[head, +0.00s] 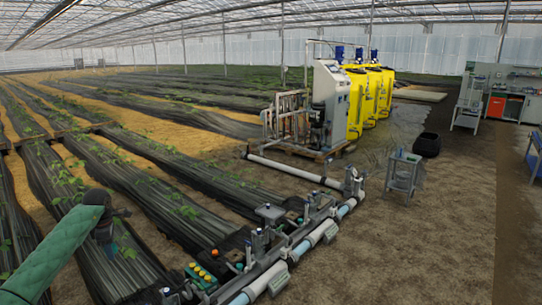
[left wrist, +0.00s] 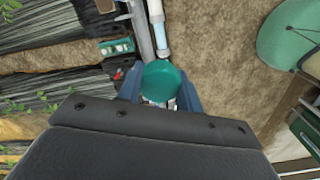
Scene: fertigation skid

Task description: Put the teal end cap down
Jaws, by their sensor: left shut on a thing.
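The teal end cap (left wrist: 163,78) is a round cap held between the two blue fingers of my left gripper (left wrist: 161,88) in the left wrist view. A finger lies against each side of it, and its flat face is turned to the camera. In the head view my left gripper (head: 106,238) hangs at the lower left, above the black-covered plant rows; I cannot make out the cap there. My right gripper is in neither view.
A pipe manifold (head: 290,253) with valves runs along the front, right of my left gripper. A green button box (head: 201,277) sits beside it. A small grey stand (head: 403,172) and black tub (head: 427,145) stand on the soil beyond. Bare floor lies to the right.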

